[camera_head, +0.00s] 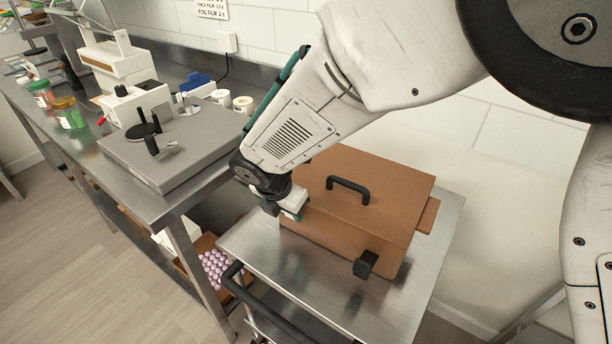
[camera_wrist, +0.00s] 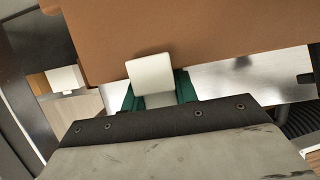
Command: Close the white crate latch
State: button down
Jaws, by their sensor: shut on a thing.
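The brown crate (camera_head: 345,215) stands on a metal cart, its lid down, with a black handle (camera_head: 348,186) on top. In the wrist view the crate's brown side (camera_wrist: 200,40) fills the upper part. The white latch (camera_wrist: 150,72) shows against that side as a pale curved plate. My gripper (camera_wrist: 158,92) has its green fingers on both sides of the latch's lower part and is shut on it. In the head view my gripper (camera_head: 291,209) is at the crate's left end, where my arm and gripper mostly hide the latch.
A black latch (camera_head: 366,263) is on the crate's front face. The metal cart top (camera_head: 300,272) has bare room in front of the crate, with a black push handle (camera_head: 233,275) at its left. A steel bench (camera_head: 165,200) with a grey device and jars stands to the left.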

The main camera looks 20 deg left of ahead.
jog(key=shift+d, duration=0.1)
dwell(0.3)
jog(key=c, duration=1.1)
grip_release()
jog(key=v, duration=0.7)
jog(key=shift+r, duration=0.35)
